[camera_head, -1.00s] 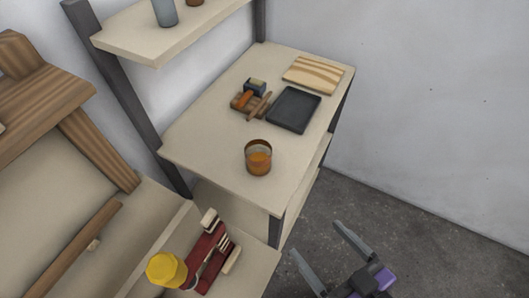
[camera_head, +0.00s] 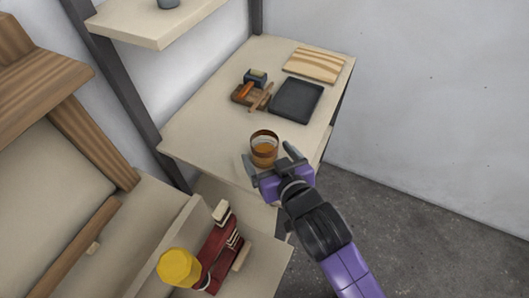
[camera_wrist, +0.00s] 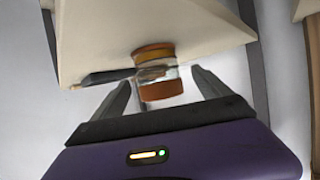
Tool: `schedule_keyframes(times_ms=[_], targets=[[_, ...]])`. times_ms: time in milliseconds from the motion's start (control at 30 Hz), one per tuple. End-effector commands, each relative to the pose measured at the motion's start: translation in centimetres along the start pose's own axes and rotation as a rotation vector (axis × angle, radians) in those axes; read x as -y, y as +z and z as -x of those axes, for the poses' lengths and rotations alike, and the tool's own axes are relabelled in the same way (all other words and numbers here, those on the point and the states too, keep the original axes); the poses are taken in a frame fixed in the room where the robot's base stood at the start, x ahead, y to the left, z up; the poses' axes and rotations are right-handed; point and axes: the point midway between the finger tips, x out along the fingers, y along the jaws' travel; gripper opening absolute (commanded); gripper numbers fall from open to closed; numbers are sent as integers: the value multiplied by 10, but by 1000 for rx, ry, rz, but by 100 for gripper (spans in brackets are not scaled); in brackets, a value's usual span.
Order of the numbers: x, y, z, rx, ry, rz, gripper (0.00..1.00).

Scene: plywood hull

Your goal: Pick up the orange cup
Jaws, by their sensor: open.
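The orange cup (camera_head: 264,147) stands near the front edge of the light tabletop in the head view, a short round cup with an orange-brown rim and inside. In the wrist view the cup (camera_wrist: 156,72) shows between my two fingers, with a clear or shiny middle band. My gripper (camera_head: 269,159) is open at the cup's near side, with one finger to the left and one to the right. In the wrist view my gripper (camera_wrist: 160,88) has its fingers spread apart on either side of the cup. I cannot tell whether either finger touches it.
A dark square tray (camera_head: 297,101), a striped wooden board (camera_head: 314,64) and a small wooden holder (camera_head: 251,94) lie farther back on the tabletop (camera_head: 205,124). A yellow cup-like thing (camera_head: 179,267) and a red rack (camera_head: 222,252) stand on the lower left surface. A dark shelf post (camera_head: 125,90) rises at left.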

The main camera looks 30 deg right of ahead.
Motion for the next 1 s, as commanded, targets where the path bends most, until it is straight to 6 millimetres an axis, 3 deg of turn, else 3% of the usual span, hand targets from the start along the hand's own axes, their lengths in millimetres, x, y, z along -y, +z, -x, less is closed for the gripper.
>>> schedule_keyframes(times_ms=[500, 800, 1000], targets=[[-3, -3, -61, -2, -1, 0, 87], [-3, -2, -65, -1, -1, 0, 87], [-3, -2, -65, -1, -1, 0, 48]])
